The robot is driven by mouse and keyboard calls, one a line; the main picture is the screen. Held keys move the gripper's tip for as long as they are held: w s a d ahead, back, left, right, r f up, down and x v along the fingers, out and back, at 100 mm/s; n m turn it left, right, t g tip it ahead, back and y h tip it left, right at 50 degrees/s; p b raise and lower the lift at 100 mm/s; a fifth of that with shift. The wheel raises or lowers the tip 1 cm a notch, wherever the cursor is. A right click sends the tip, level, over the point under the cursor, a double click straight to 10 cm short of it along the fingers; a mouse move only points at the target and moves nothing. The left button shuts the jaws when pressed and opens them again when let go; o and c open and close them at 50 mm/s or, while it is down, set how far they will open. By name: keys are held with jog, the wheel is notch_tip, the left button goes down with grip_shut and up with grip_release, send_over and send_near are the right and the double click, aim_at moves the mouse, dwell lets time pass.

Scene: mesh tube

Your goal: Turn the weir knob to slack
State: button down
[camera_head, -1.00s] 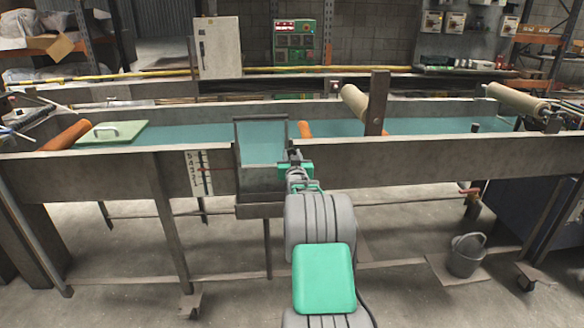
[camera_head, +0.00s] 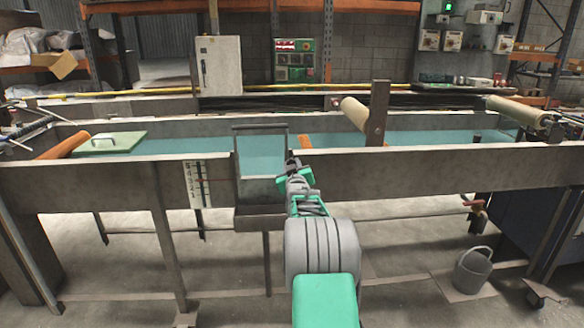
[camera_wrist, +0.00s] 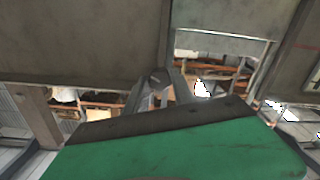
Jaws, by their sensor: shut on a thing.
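The weir box (camera_head: 262,196) is a grey metal frame on the near side of the long water tank, with teal water showing in its opening. The weir knob (camera_wrist: 157,77) appears in the wrist view as a small dark round part between my fingers, by the grey metal wall. My gripper (camera_head: 292,165) is at the right edge of the weir box in the head view. In the wrist view my gripper (camera_wrist: 156,90) is shut on the knob, with its green body tilted. Any marking for slack cannot be made out, and the knob is mostly hidden in the head view.
A white numbered scale (camera_head: 197,184) is left of the weir box. The tank's front wall (camera_head: 400,175) runs along both sides. A wooden roller (camera_head: 354,112) and post (camera_head: 377,112) stand to the right. A bucket (camera_head: 472,272) is on the floor at right.

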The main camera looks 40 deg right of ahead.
jog(key=c, duration=1.1)
grip_release()
jog(key=shift+o, duration=0.2)
jog(key=v, duration=0.7)
jog(key=shift+s+a, duration=0.2)
jog(key=shift+s, duration=0.1)
